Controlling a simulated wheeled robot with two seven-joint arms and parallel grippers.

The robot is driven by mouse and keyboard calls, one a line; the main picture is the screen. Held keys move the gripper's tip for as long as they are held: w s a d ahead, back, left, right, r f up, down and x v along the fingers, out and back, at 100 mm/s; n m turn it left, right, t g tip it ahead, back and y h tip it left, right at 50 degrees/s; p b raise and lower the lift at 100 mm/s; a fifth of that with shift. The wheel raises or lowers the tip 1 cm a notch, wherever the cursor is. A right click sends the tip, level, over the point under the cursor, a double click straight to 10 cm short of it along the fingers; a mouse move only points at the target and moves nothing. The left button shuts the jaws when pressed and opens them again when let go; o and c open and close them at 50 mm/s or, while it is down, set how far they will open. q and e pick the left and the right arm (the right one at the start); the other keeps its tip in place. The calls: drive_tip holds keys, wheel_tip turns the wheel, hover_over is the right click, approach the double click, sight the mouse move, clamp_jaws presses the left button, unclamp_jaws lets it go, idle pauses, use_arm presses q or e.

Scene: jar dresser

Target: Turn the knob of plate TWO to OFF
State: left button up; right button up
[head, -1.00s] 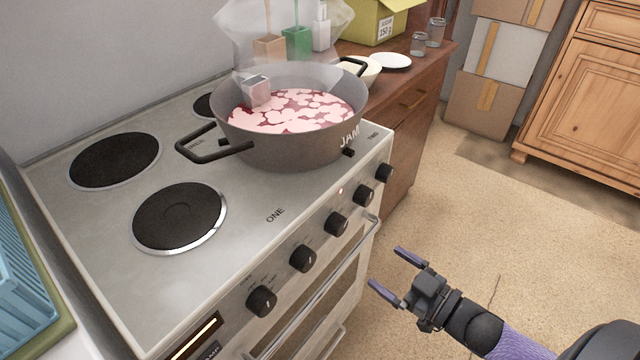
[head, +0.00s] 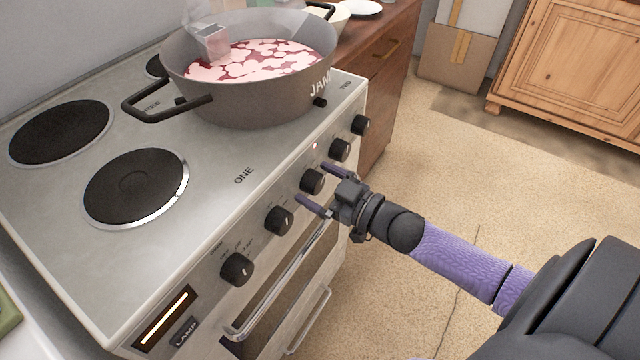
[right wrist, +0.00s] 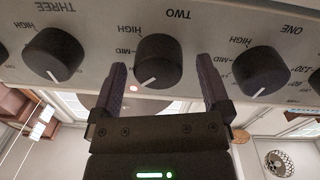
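The knob of plate TWO (right wrist: 157,62) is black and round, under an upside-down TWO label in the right wrist view. Its white pointer line slants to the lower left, on the side of the MID mark. The OFF mark is not readable. In the head view it is the middle knob (head: 312,181) on the stove front. My right gripper (head: 322,188) is open, its purple fingers on either side of this knob. In the right wrist view, a gap shows between the knob and each finger (right wrist: 207,82). My left gripper is not in view.
Knob THREE (right wrist: 53,54) and knob ONE (right wrist: 262,71) flank it closely. A small red light (head: 315,145) glows on the panel. A large jam pot (head: 250,95) sits on the stove. The oven handle (head: 285,285) runs below the knobs.

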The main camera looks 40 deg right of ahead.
drive_tip(key=c, duration=1.2)
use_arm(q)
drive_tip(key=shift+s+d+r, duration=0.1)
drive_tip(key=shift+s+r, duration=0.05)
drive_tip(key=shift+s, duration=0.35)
use_arm(e)
drive_tip(key=shift+c, duration=0.2)
drive_tip(key=shift+n, duration=0.3)
drive_tip(key=shift+n+p, duration=0.4)
drive_tip(key=shift+n, duration=0.2)
drive_tip(key=n+p, duration=0.1)
drive_tip(key=n, duration=0.3)
drive_tip(key=shift+f, duration=0.1)
drive_tip(key=shift+n, duration=1)
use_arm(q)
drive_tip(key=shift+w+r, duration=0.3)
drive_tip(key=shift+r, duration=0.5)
use_arm(e)
drive_tip(key=shift+n, duration=0.7)
